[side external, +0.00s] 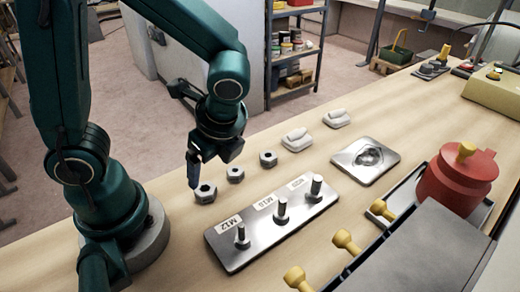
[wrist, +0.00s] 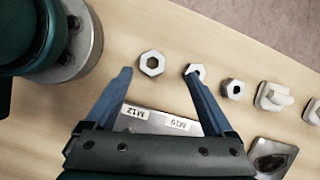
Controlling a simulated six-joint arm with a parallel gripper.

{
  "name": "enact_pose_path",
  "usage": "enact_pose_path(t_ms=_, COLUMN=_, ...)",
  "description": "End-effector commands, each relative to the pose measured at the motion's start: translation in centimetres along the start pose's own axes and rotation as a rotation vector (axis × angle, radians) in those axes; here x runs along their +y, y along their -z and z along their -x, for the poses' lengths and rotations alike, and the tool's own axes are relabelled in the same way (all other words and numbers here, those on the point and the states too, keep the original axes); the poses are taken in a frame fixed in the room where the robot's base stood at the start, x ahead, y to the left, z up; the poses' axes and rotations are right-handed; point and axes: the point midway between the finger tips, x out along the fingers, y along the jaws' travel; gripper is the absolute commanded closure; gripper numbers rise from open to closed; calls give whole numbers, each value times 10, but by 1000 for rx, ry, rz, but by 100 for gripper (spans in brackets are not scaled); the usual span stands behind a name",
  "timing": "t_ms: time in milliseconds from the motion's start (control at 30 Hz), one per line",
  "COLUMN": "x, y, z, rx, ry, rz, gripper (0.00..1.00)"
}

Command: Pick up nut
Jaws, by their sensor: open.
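Three grey hex nuts lie in a row on the wooden bench: a near nut (side external: 205,193), a middle nut (side external: 235,175) and a far nut (side external: 268,159). In the wrist view they are the left nut (wrist: 152,63), the second nut (wrist: 194,71) and the third nut (wrist: 232,88). My gripper (side external: 194,178) hangs over the near nut, apparently above it. In the wrist view my gripper (wrist: 158,72) is open and empty, with the left nut between its blue fingertips. The right fingertip partly covers the second nut.
A metal plate (side external: 262,232) with upright bolts labelled M12, M16 and apparently M20 lies close in front of the nuts. White blocks (side external: 297,139), a metal tray (side external: 364,159), a red pot (side external: 458,180) and yellow knobs stand farther right.

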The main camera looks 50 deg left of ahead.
Motion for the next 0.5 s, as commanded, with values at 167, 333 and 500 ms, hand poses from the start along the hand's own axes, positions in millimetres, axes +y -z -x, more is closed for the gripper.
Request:
enact_pose_path(t_ms=167, x=8, y=6, z=-12, rx=-39, ry=-42, rz=-59, gripper=13)
enact_pose_path(t_ms=333, x=10, y=6, z=-27, rx=-44, ry=-46, rz=-65, gripper=13)
enact_pose_path(t_ms=500, x=11, y=5, z=-48, rx=-44, ry=-46, rz=-65, gripper=13)
